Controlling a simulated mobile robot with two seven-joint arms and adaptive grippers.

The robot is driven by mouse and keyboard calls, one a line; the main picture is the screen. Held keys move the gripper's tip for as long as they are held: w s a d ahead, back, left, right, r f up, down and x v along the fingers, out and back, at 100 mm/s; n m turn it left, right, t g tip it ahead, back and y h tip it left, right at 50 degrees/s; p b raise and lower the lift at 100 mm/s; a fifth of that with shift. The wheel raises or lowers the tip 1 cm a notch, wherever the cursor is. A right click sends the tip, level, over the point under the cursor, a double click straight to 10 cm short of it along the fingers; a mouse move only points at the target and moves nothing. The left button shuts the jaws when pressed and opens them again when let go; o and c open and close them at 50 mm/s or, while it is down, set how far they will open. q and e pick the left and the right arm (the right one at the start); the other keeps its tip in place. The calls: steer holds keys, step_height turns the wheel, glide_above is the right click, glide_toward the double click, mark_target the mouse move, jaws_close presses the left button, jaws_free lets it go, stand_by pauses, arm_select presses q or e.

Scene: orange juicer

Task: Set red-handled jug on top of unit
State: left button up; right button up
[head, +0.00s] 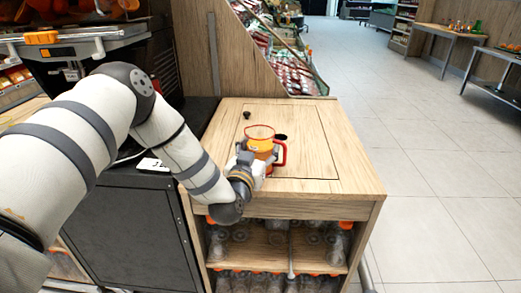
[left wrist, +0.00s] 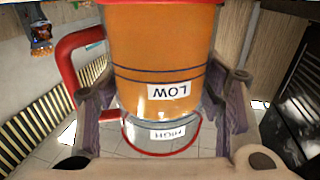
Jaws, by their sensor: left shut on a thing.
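The jug (head: 261,137) has an orange body and a red handle (head: 280,154). In the head view it is upright over the light wooden top of the unit (head: 310,185); I cannot tell whether its base touches the wood. My left gripper (head: 250,160) is shut on the jug's body from the near left side, with the handle to the right. In the left wrist view the jug (left wrist: 160,45) appears upside down, with LOW and HIGH labels, between the fingers of my left gripper (left wrist: 163,105). My right gripper is not in view.
Clear bottles (head: 270,240) fill the shelves below. A black cabinet (head: 125,230) stands left. The right and front of the top are clear.

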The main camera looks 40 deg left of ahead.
arm_select(q)
steer(key=o, duration=1.7)
